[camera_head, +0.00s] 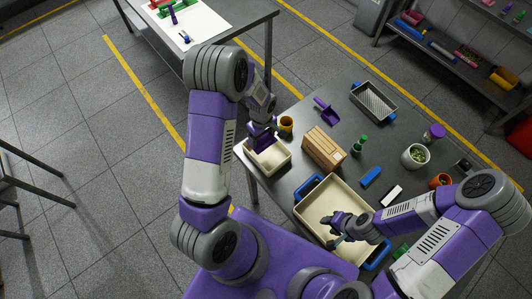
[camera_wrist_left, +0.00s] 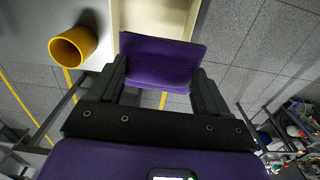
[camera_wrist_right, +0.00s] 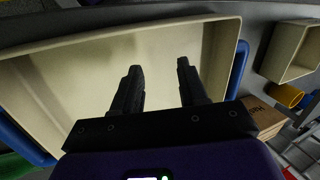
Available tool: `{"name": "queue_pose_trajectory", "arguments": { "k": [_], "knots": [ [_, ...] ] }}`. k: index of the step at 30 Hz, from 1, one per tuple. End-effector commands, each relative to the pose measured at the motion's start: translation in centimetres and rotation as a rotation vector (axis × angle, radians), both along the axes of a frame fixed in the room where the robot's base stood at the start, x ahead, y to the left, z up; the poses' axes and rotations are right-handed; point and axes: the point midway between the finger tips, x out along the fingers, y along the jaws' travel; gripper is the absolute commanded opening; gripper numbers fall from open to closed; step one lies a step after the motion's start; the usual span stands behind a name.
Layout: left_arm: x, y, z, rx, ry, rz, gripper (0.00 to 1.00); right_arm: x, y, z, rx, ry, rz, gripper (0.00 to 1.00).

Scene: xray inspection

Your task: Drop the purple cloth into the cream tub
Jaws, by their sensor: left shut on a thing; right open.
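The purple cloth (camera_head: 262,142) is in my left gripper (camera_head: 262,128), which is shut on it. In the left wrist view the cloth (camera_wrist_left: 162,62) shows as a dark purple square between the fingers. The cream tub (camera_head: 280,163) is a small open box at the table's left edge. The cloth hangs over the tub's opening; I cannot tell whether it touches the tub. The tub also shows in the left wrist view (camera_wrist_left: 160,15), partly behind the cloth. My right gripper (camera_head: 338,230) is open and empty over the big cream tray with blue handles (camera_head: 345,190).
A yellow cup (camera_head: 286,124) stands just behind the tub. A wooden box (camera_head: 323,148) stands to its right. A purple scoop (camera_head: 327,110), a green bottle (camera_head: 359,144), a grey metal basket (camera_head: 373,101) and a white pot (camera_head: 415,156) are further off.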

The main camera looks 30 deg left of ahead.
Motion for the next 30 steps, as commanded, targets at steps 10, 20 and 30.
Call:
{"name": "queue_pose_trajectory", "arguments": {
  "k": [10,20,30],
  "knots": [
    [0.0,0.0,-2.0,0.0,-0.001,-0.002,0.45,0.0,0.0,-1.3,0.0,0.0,0.0,0.43],
    [0.0,0.0,-1.9,0.0,0.0,-0.001,1.0,0.0,0.0,-1.3,0.0,0.0,0.0,0.43],
    [0.1,0.0,-0.2,0.001,-0.005,0.0,1.0,0.0,0.0,-1.5,0.0,0.0,0.0,0.43]
  ]
}}
